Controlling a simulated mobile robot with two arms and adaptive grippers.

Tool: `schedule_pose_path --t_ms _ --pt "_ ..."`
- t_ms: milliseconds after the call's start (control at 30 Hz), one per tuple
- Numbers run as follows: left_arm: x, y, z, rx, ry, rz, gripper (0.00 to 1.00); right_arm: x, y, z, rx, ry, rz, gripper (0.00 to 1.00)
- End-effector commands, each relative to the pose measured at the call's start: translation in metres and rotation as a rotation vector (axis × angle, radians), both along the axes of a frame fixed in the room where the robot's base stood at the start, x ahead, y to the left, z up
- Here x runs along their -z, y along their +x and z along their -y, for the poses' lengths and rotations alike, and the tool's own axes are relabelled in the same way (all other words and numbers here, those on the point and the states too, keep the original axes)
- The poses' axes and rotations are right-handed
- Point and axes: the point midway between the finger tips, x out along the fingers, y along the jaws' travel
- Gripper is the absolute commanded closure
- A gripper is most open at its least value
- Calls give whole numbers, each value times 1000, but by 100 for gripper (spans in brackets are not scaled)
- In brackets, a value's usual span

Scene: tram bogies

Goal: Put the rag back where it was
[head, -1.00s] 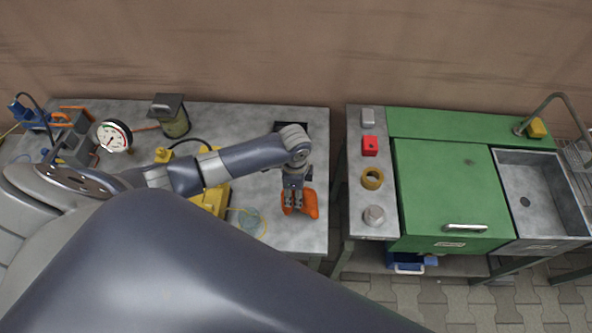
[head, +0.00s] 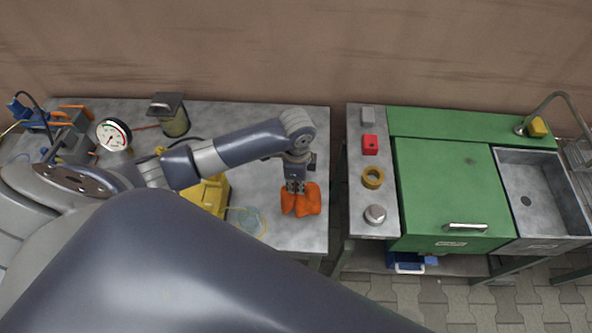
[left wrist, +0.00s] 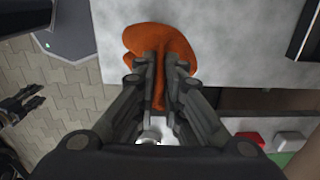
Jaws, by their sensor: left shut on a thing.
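An orange cloth rag (head: 313,200) shows near the right front corner of the left grey table (head: 280,232). My left gripper (head: 295,188) points down over it and is shut on it. In the left wrist view the rag (left wrist: 160,40) bunches up between the two fingers (left wrist: 163,75) and spreads out beyond them. Whether its underside touches the tabletop is hard to tell. What seems to be my right gripper (left wrist: 20,105) shows dark at the left edge of the left wrist view; its opening is unclear.
Across a gap, a narrow grey bench (head: 372,195) holds a red box (head: 369,145) and a tape roll (head: 372,178).

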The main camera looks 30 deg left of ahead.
Motion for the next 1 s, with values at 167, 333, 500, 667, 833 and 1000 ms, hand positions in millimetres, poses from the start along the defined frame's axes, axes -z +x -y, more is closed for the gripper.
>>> schedule_pose_path --t_ms 167,333,500,667,833,1000 --pt "-36 9 2 0 0 4 100 -1 0 -1 1 0 0 60" --pt "-19 7 2 -2 2 -4 100 -1 0 -1 1 1 0 60" --pt "-11 8 2 0 0 -2 100 -1 0 -1 1 1 0 60" --pt "-10 8 3 0 1 -1 100 -1 0 -1 1 1 0 60" --pt "-6 8 2 0 0 -2 100 2 0 -1 1 1 0 60" --pt "15 7 2 -1 0 -2 100 13 0 -1 1 1 0 60"
